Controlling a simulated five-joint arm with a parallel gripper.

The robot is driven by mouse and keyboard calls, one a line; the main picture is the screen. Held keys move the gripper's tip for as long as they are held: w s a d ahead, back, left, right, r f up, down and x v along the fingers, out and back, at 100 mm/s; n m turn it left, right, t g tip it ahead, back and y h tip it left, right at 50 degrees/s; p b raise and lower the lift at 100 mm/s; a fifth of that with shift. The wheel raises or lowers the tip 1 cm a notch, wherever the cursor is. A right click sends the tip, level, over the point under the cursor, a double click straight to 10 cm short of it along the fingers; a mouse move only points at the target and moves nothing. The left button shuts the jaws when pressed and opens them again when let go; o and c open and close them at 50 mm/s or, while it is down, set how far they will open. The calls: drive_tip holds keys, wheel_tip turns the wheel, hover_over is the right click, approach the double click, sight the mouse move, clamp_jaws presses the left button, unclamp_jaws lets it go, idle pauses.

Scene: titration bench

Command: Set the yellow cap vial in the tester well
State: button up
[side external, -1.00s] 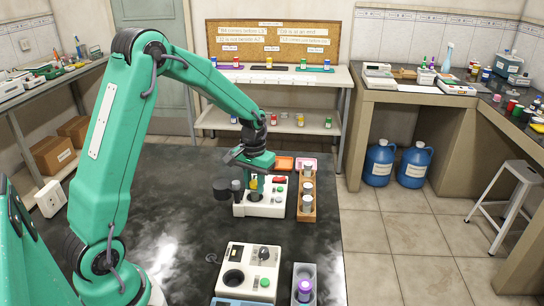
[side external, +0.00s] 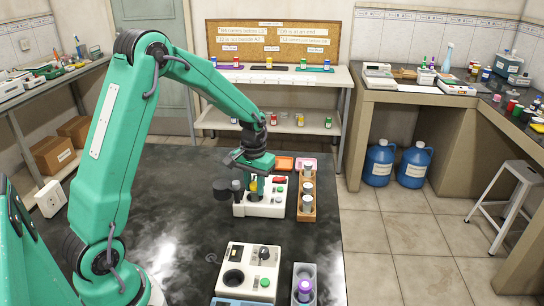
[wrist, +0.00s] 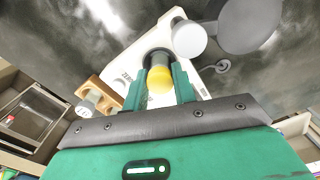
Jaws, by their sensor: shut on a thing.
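The yellow cap vial (wrist: 159,78) is between the two fingers of my gripper (wrist: 160,88) in the wrist view, which are shut on it. Its cap also shows between the fingers of my gripper (side external: 254,184) in the side view. The vial is upright over a white instrument (side external: 266,204), which looks like the tester. In the wrist view a dark round well (wrist: 158,55) shows around the vial's body. The vial's lower end is hidden, so I cannot tell how deep it sits.
A dark round disc (side external: 222,189) and a grey post stand beside the instrument's left edge. A wooden rack (side external: 307,214) with grey-topped vials is close on the right. A second instrument (side external: 237,257) and a bin with a purple-capped vial (side external: 304,287) are in front. The bench's middle left is clear.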

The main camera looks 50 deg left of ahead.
drive_tip(key=shift+f, duration=0.65)
idle(0.3)
drive_tip(key=o, duration=1.3)
drive_tip(key=shift+r, duration=3)
